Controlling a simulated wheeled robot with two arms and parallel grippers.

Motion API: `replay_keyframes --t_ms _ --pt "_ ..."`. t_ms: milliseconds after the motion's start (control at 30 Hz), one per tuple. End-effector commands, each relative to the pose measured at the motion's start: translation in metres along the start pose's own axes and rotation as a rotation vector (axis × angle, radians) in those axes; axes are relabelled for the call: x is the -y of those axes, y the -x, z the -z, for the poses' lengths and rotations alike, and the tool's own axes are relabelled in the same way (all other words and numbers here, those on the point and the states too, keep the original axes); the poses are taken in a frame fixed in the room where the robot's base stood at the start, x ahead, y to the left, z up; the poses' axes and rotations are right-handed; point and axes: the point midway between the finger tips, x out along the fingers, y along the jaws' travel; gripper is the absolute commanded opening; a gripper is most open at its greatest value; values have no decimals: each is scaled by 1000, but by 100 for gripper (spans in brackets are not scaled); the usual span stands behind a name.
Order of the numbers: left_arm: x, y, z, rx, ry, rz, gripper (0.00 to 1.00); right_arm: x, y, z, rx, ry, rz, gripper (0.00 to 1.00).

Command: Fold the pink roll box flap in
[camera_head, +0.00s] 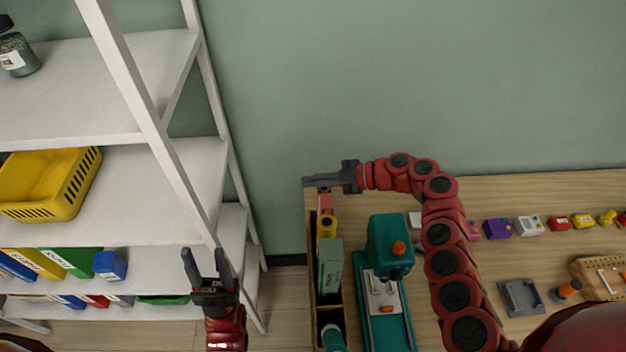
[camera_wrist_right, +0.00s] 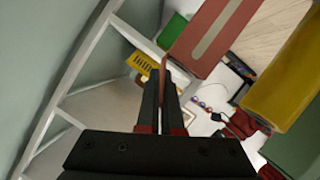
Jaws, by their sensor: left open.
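The pink roll box (camera_head: 324,201) stands at the far end of a wooden tray on the left side of the workbench. In the right wrist view the pink box (camera_wrist_right: 212,40) has a pale stripe along it. A thin reddish edge, which looks like its flap (camera_wrist_right: 178,76), shows by the fingertips. My right gripper (camera_head: 306,182) is over the pink box's end, its fingers close together and looking shut; they also show in the right wrist view (camera_wrist_right: 165,78). I cannot tell whether they touch the flap. My left gripper (camera_head: 206,256) is open and empty in front of the shelf.
A yellow box (camera_head: 328,227) and a green box (camera_head: 330,268) stand in the same tray (camera_head: 315,290). A teal machine (camera_head: 388,245) is close on the right. A white shelf (camera_head: 110,195) with a yellow basket (camera_head: 48,184) is at left. Several small items line the bench's back.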

Motion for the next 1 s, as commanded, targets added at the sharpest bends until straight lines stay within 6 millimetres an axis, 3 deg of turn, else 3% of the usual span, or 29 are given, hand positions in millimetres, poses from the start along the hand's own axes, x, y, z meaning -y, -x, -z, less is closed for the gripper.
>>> replay_keyframes --t_ms 233,700,867,1000 --pt "2 -31 5 0 0 0 50 2 2 4 -3 131 -60 0" --pt "2 -34 6 0 0 0 50 7 -1 0 -1 227 -92 0" --pt "2 -34 6 0 0 0 50 7 0 0 -1 226 -92 30" --pt "2 -34 6 0 0 0 50 7 0 0 -1 226 -92 33"
